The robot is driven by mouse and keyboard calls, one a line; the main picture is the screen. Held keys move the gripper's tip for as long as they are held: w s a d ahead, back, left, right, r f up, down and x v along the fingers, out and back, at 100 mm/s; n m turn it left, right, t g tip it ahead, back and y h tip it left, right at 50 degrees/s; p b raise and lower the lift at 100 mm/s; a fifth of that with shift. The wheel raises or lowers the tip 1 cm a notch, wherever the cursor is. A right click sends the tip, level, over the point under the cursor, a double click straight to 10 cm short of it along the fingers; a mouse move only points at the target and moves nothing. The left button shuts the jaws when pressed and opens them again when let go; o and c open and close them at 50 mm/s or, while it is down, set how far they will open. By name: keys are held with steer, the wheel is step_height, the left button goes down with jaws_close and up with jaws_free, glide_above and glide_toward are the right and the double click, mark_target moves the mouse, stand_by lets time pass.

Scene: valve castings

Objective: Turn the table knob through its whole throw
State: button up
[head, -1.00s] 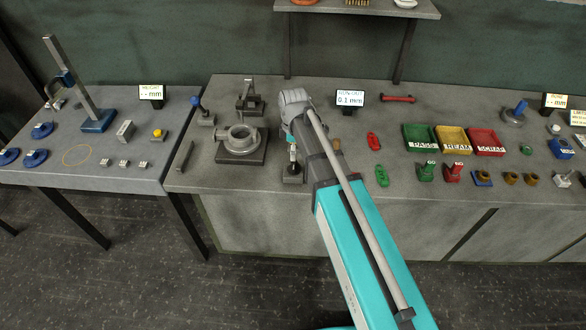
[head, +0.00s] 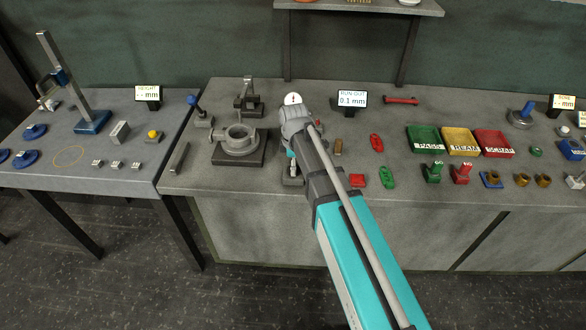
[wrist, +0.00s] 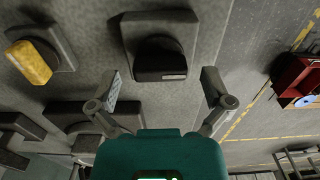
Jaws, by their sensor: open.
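A dark rounded knob (wrist: 160,58) sits on a grey block (wrist: 133,28) in the wrist view, with a pale mark on its near face. I take it for the table knob. My gripper (wrist: 163,92) is open, its fingers apart on either side of the picture below the knob, nothing between them. I cannot tell its height above the block. In the head view my arm hides most of the gripper. A grey block (head: 292,182) shows beneath it near the front table edge. The casting (head: 240,138) stands on a dark base to the left.
A yellow handle (wrist: 28,62) on another block is at the upper left of the wrist view. The run-out display (head: 351,101) reads 0.1 mm. A white dial (head: 292,99) stands behind my wrist. Red (head: 376,143) and green (head: 388,177) pieces lie to the right.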

steer(key=shift+f, duration=0.2)
steer(key=c, duration=1)
steer(key=shift+a, duration=0.25)
steer(key=shift+c, duration=0.5)
steer(key=shift+d, duration=0.2)
